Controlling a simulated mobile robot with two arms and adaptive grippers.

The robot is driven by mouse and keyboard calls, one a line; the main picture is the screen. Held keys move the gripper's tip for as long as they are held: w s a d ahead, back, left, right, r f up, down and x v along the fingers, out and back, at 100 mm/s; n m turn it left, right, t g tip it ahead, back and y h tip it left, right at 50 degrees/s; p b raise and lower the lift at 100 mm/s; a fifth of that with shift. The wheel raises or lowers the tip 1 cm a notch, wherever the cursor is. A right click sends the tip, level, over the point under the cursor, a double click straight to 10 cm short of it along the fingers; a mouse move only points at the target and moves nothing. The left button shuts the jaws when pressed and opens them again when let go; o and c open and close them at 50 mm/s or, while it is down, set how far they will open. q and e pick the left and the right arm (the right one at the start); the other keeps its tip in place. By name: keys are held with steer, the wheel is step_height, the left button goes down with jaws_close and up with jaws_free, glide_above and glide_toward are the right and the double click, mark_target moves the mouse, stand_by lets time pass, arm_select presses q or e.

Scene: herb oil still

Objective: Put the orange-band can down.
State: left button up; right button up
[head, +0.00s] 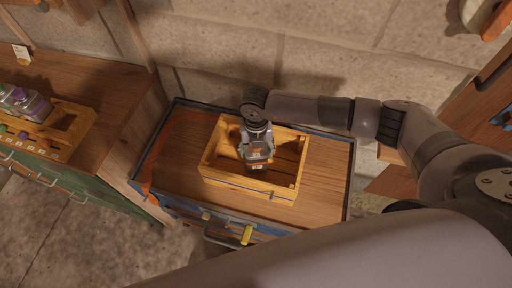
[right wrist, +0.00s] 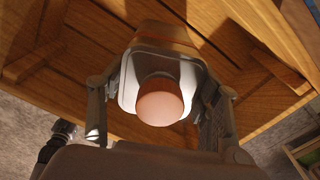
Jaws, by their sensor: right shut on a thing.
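The orange-band can (head: 258,154) is held in my right gripper (head: 257,148), within the outline of the wooden crate (head: 245,186). In the right wrist view the can (right wrist: 128,85) shows a pale grey body and a round, orange-pink cap facing the camera. The fingers of my right gripper (right wrist: 160,112) close on it from both sides. The crate's slatted floor (right wrist: 95,40) lies behind the can. I cannot tell whether the can's base touches that floor. My left gripper is not in view.
The crate stands on a wood-topped cabinet (head: 327,181) with a dark rim. A yellow tag (head: 246,235) hangs at the cabinet's front. At left, a green cabinet (head: 75,187) carries a wooden rack (head: 72,125) with purple bottles (head: 30,108). A stone wall stands behind.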

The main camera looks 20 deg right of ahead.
steer(key=o, duration=1.3)
steer(key=shift+f, duration=0.15)
steer(key=shift+c, duration=0.2)
steer(key=o, duration=0.5)
steer(key=shift+c, duration=0.2)
steer(key=shift+r, duration=0.65)
step_height(320, 180, up, 11)
steer(key=shift+r+b, duration=0.1)
steer(key=shift+b, duration=0.9)
steer(key=shift+s, duration=0.1)
